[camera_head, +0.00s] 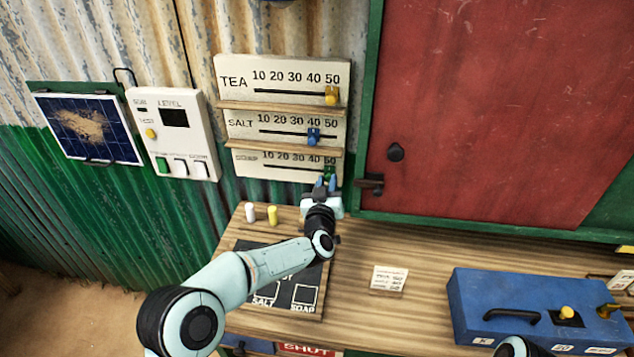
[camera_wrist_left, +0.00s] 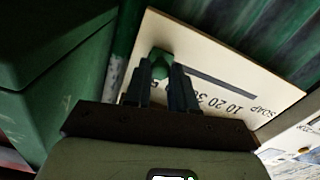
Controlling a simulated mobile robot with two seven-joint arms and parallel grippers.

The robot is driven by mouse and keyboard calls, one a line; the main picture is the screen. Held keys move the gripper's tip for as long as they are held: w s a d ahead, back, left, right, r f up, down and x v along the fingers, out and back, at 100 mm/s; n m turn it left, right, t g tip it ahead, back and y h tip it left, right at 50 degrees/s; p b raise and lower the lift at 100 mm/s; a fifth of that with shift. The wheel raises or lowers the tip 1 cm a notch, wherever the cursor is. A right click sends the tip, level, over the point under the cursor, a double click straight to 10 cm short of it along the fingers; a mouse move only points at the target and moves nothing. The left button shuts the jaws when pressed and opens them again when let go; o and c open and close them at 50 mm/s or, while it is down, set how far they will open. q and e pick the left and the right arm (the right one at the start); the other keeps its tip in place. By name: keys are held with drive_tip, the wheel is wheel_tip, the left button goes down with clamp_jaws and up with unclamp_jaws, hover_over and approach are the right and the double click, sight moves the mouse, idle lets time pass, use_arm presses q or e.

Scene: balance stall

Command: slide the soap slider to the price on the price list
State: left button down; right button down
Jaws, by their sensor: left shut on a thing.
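The soap slider (camera_head: 330,171) is a green knob on the lowest scale of the white price board (camera_head: 226,70), near the 50 end at the right. My left gripper (camera_head: 326,182) is shut on it from below. In the left wrist view the green slider (camera_wrist_left: 161,62) sits between the dark fingers of the left gripper (camera_wrist_left: 162,82), and the soap board (camera_wrist_left: 205,85) appears upside down. The fingers partly hide the high numbers. A small white card (camera_head: 388,280) with printed lines lies on the counter; its text is too small to read. My right gripper is not in view.
The yellow tea slider (camera_head: 331,95) is near 50 and the blue salt slider (camera_head: 313,136) near 40. A red door (camera_head: 500,110) in a green frame is at right. White and yellow pegs (camera_head: 271,215) and a blue box (camera_head: 480,290) stand on the wooden counter (camera_head: 400,255).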

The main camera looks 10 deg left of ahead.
use_arm(q)
drive_tip(key=shift+d+r, duration=0.1)
drive_tip(key=shift+d, duration=0.15)
drive_tip(key=c, duration=0.9)
unclamp_jaws()
drive_tip(key=shift+c, duration=0.2)
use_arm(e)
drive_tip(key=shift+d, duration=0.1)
use_arm(q)
drive_tip(key=shift+s, duration=0.1)
drive_tip(key=s+b, duration=0.3)
drive_tip(key=s, duration=1)
drive_tip(key=shift+s+a, duration=0.15)
drive_tip(key=shift+a, duration=0.05)
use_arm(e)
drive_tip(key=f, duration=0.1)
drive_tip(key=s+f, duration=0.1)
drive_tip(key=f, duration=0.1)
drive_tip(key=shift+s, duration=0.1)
